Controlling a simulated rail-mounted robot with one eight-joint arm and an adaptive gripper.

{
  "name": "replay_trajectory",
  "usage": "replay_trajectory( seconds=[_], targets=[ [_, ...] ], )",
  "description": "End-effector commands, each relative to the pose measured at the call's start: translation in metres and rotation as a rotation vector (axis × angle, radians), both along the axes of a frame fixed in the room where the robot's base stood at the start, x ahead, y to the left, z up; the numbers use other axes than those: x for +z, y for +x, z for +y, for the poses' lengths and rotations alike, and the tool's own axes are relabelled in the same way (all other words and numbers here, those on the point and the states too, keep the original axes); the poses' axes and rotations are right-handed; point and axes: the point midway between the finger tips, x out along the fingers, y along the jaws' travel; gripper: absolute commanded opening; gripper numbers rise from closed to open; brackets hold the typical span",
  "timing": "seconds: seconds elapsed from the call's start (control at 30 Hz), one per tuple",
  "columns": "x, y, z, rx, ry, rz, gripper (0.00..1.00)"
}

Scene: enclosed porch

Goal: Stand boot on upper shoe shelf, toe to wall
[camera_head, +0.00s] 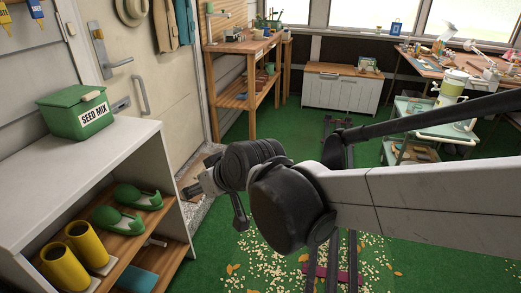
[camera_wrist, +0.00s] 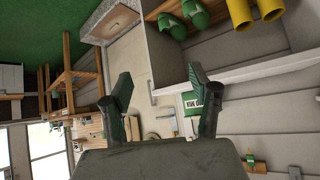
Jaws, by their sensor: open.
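Two yellow boots, a nearer one (camera_head: 64,268) and a farther one (camera_head: 86,243), stand upright side by side on the upper wooden shelf (camera_head: 122,246) of the white shoe unit. Their pale soles show at the open side; their toes are hidden. Both boots also show at the top right of the wrist view (camera_wrist: 241,14). My gripper (camera_head: 192,188) is in front of the unit's far end, apart from the boots. In the wrist view, its two fingers (camera_wrist: 162,84) are spread with nothing between them.
Green clogs (camera_head: 118,219) sit beyond the boots on the same shelf. A green seed box (camera_head: 76,112) stands on the unit's top (camera_head: 112,146). A blue item (camera_head: 136,283) lies on the lower shelf. The door (camera_head: 140,60) is behind my gripper.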

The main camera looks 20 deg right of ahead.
Motion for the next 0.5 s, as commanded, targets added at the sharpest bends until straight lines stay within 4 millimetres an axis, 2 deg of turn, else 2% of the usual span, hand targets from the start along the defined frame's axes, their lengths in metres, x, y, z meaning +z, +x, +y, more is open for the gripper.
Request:
replay_trajectory(
  seconds=[0.03,0.2,0.4,0.5],
  targets=[
    [0.003,-0.010,-0.021,-0.039,-0.011,0.016,0.57],
    [0.007,-0.044,-0.081,-0.165,-0.039,0.073,0.57],
    [0.005,-0.091,-0.142,-0.318,-0.069,0.138,0.57],
    [0.002,-0.112,-0.165,-0.384,-0.080,0.165,0.57]
  ],
)
